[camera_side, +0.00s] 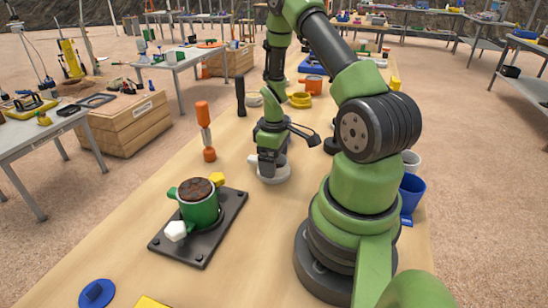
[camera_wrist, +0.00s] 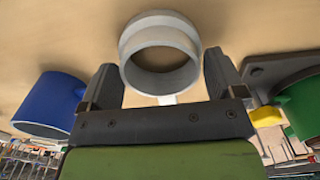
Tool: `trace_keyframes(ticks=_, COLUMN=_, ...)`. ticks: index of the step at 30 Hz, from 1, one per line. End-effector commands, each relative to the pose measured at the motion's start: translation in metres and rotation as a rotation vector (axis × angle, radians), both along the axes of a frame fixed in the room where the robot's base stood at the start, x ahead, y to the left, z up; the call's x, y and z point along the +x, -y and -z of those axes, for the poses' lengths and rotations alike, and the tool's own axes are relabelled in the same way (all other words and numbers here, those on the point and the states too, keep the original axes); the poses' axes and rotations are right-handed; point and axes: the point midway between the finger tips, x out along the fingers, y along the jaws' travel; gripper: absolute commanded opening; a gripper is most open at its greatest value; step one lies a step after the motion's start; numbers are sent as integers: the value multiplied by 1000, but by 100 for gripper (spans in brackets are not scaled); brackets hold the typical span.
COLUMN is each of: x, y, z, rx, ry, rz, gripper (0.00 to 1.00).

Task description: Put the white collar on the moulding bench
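The white collar (camera_side: 274,175) is a short ring with a small tab, on the wooden table in the side view. My gripper (camera_side: 269,158) is right above it, pointing down, and hides part of it. In the wrist view the collar (camera_wrist: 160,22) shows between the two dark fingertips of my gripper (camera_wrist: 161,78), with a narrow gap on each side. My gripper is open, and I see no clear contact. Which surface is the moulding bench I cannot tell; the long wooden table (camera_side: 262,235) carries the collar.
A green mould (camera_side: 203,209) filled with dark soil stands on a black plate (camera_side: 190,248) at left. A red rammer (camera_side: 205,131) stands behind it. A blue cup (camera_side: 411,190) is at right, a blue lid (camera_side: 97,293) at front left. Yellow and orange rings stand behind my gripper.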

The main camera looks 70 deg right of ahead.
Motion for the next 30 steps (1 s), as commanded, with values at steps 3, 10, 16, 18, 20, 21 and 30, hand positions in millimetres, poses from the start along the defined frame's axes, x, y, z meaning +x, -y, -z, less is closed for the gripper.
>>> trace_keyframes(ticks=3, x=0, y=0, z=0, rx=0, ry=0, rz=0, gripper=100)
trace_keyframes(ticks=10, x=0, y=0, z=-4, rx=-2, ry=2, rz=0, gripper=100)
trace_keyframes(ticks=16, x=1, y=1, z=-31, rx=-5, ry=5, rz=0, gripper=100)
trace_keyframes(ticks=18, x=1, y=1, z=-46, rx=-7, ry=6, rz=0, gripper=100)
trace_keyframes(ticks=20, x=1, y=1, z=-59, rx=-6, ry=6, rz=0, gripper=100)
trace_keyframes(ticks=21, x=1, y=1, z=-67, rx=-5, ry=6, rz=0, gripper=100)
trace_keyframes(ticks=30, x=1, y=1, z=-116, rx=-3, ry=3, rz=-1, gripper=100)
